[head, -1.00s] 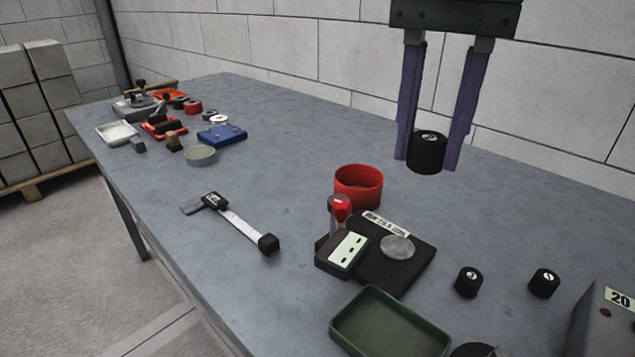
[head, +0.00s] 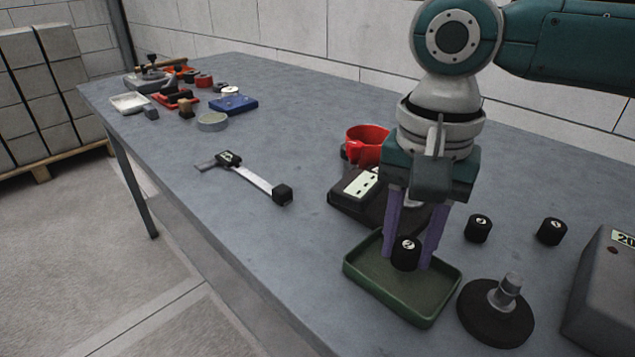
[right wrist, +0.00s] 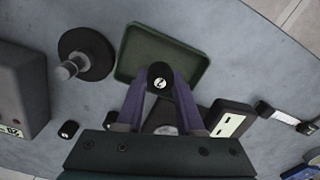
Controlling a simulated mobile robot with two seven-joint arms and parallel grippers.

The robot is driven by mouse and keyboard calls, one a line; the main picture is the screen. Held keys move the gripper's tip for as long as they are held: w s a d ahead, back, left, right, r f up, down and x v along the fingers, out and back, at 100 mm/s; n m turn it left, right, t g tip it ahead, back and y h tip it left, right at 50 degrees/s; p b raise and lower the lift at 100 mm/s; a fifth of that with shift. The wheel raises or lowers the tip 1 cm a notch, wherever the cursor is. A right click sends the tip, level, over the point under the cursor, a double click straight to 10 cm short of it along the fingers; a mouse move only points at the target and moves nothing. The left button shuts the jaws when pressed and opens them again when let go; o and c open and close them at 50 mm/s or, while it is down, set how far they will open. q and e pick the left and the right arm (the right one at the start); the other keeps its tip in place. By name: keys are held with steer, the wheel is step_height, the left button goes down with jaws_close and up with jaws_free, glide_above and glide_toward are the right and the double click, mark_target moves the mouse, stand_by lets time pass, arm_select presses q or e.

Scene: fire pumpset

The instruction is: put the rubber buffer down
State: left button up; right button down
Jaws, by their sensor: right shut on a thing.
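The rubber buffer (head: 405,253) is a short black cylinder with a pale mark on its top. My right gripper (head: 408,258) is shut on it, one purple finger on each side. The buffer is over the green tray (head: 381,290), inside its outline; whether it touches the tray floor I cannot tell. In the right wrist view the buffer (right wrist: 160,76) sits between the fingertips, near the inner edge of the green tray (right wrist: 195,68). The rest of the tray looks empty. My left gripper is not in view.
Two similar black buffers (head: 478,229) (head: 551,231) stand right of the tray. A black disc with a metal stud (head: 497,318) is close to the tray's right. A grey box (head: 605,290) is at the right edge.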

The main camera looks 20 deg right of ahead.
steer(key=shift+f, duration=1.25)
steer(key=c, duration=0.5)
jaws_free()
steer(key=shift+f, duration=0.1)
steer(key=shift+c, duration=0.2)
